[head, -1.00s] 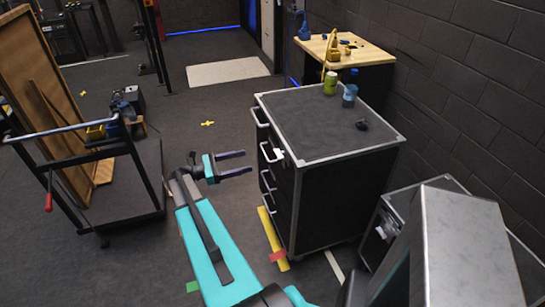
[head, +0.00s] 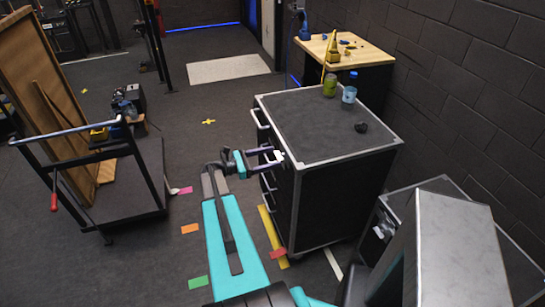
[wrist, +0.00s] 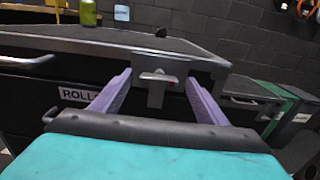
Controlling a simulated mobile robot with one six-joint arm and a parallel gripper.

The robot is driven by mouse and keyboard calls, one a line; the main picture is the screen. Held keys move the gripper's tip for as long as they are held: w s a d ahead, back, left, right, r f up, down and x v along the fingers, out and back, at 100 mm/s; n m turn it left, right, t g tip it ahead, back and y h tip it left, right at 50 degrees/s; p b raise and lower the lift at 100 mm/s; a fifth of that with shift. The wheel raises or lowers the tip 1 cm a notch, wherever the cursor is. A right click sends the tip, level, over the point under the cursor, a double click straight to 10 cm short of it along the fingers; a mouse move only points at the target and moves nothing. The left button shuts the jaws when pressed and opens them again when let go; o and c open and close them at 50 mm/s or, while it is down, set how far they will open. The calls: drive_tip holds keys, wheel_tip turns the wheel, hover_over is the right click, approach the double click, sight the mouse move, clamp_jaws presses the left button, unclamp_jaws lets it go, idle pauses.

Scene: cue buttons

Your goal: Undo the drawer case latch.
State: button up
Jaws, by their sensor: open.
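The drawer case (head: 340,205) is a black cabinet with metal edges and several drawer handles on its left face. Its latch (wrist: 158,80) is a grey plate with a T-shaped handle and a small red mark, just below the top edge in the wrist view. It shows as a small pale piece at the front edge in the head view (head: 279,156). My gripper (wrist: 160,92) is open, its two purple fingers on either side of the latch. Whether the fingers touch it, I cannot tell. In the head view my gripper (head: 265,158) is at the case's upper left face.
A green can (head: 330,84), a blue-capped bottle (head: 349,88) and a dark lump (head: 361,127) stand on the case top. A trolley (head: 115,180) stands at the left. Another metal-edged case (head: 440,183) is at the right. Floor between trolley and case is mostly clear.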

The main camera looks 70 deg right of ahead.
drive_tip(key=shift+x, duration=0.8)
